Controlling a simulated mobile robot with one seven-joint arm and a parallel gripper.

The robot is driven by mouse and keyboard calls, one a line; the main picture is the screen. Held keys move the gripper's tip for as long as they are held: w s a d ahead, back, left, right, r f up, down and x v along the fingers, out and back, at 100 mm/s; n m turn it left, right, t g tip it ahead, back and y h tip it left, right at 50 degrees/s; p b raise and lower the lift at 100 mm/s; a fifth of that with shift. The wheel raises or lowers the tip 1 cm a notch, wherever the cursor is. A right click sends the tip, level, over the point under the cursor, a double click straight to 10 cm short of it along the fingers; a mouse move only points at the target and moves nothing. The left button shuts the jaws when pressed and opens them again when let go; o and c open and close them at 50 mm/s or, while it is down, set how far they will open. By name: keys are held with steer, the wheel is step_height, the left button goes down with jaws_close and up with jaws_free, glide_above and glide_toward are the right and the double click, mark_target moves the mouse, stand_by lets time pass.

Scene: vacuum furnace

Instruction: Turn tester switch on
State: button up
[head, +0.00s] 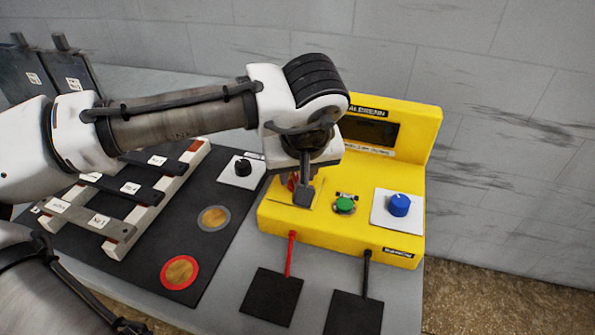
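The yellow tester (330,232) stands on the grey table on the right, with a dark display on its upright back. Its front ledge carries a green button (345,204) and a blue knob (399,204) on a white plate. A small red part (292,181) shows at the left of the ledge, mostly hidden behind my gripper; I cannot tell whether it is the switch or what position it is in. My gripper (304,193) points down over this left part, close to or touching it. Its fingers overlap in this view, so their opening is hidden.
Red and black leads run from the tester's front to two black pads (271,297) (353,314). A black mat (140,262) on the left holds a rack of labelled bars (157,209), a black knob (243,167) and two round discs. A grey wall stands close behind.

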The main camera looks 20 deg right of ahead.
steer(key=shift+f, duration=0.25)
jaws_close()
steer(key=shift+m, duration=0.4)
steer(key=m+h+p, duration=0.1)
steer(key=m, duration=0.1)
steer(key=m+h+p, duration=0.1)
steer(key=m, duration=0.1)
steer(key=shift+w+a+r+m+g, duration=0.1)
steer(key=shift+w+a+m+g, duration=0.1)
steer(key=shift+m+g, duration=0.15)
steer(key=m+g+p, duration=0.1)
steer(key=m, duration=0.2)
steer(key=m+h+p, duration=0.1)
steer(key=m, duration=0.2)
steer(key=shift+w+a+g+h+p, duration=0.15)
steer(key=shift+g+h+p, duration=0.15)
steer(key=shift+g, duration=0.05)
steer(key=shift+m, duration=0.35)
